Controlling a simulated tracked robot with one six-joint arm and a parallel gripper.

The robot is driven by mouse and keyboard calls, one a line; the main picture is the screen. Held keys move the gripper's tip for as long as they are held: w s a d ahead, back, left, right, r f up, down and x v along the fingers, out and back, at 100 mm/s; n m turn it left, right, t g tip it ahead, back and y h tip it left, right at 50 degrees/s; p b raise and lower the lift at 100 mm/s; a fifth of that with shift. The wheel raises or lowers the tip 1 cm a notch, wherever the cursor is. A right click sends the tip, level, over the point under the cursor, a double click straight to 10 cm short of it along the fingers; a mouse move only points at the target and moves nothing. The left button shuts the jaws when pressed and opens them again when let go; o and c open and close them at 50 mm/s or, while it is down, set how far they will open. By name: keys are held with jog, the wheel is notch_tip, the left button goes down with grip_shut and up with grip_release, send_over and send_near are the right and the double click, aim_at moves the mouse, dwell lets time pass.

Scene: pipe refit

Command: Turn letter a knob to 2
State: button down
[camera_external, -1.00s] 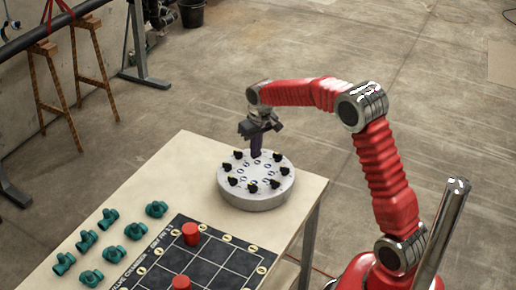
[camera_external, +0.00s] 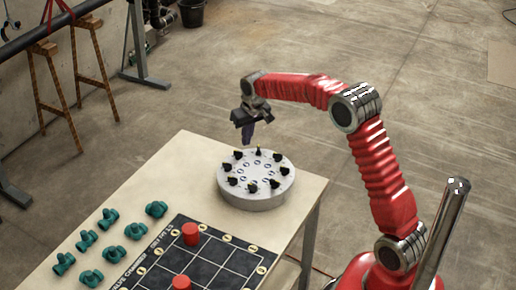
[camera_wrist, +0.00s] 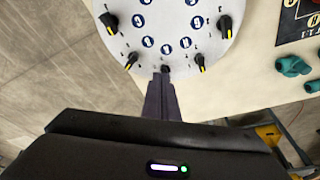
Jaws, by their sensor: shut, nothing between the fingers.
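A round white dial base (camera_external: 255,200) stands on the table, with a ring of black knobs bearing yellow marks and an inner ring of blue lettered discs. The letters are too small for me to tell which knob is a. My gripper (camera_external: 247,146) is shut and empty, pointing down above the far edge of the base, apart from the knobs. In the wrist view, its closed fingers (camera_wrist: 163,80) end by a small-looking knob (camera_wrist: 166,69), partly hidden behind the tips. Other knobs (camera_wrist: 200,62) stand on both sides, with small numbers around them.
A black grid board (camera_external: 215,262) with red cylinders (camera_external: 191,234) lies on the table in front of the base. Several green valve pieces (camera_external: 134,231) lie to its left. The table (camera_external: 180,165) is clear left of the base. Trestles with a pipe stand behind.

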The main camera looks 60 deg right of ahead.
aim_at(238, 155)
jog(key=shift+s+a+x, duration=0.1)
jog(key=shift+s+x, duration=0.1)
jog(key=shift+x, duration=0.75)
jog(key=shift+s+a+x, duration=0.15)
jog(key=shift+s+x, duration=0.05)
jog(key=shift+x, duration=0.8)
jog(key=shift+s+a+x, duration=0.1)
jog(key=shift+s+x, duration=0.1)
jog(key=shift+x, duration=0.75)
jog(key=shift+f, duration=0.2)
jog(key=shift+w+a, duration=0.3)
jog(key=shift+a, duration=0.45)
jog(key=shift+w+a, duration=0.45)
jog(key=shift+a, duration=0.1)
jog(key=shift+s+a, duration=0.2)
jog(key=shift+s, duration=0.05)
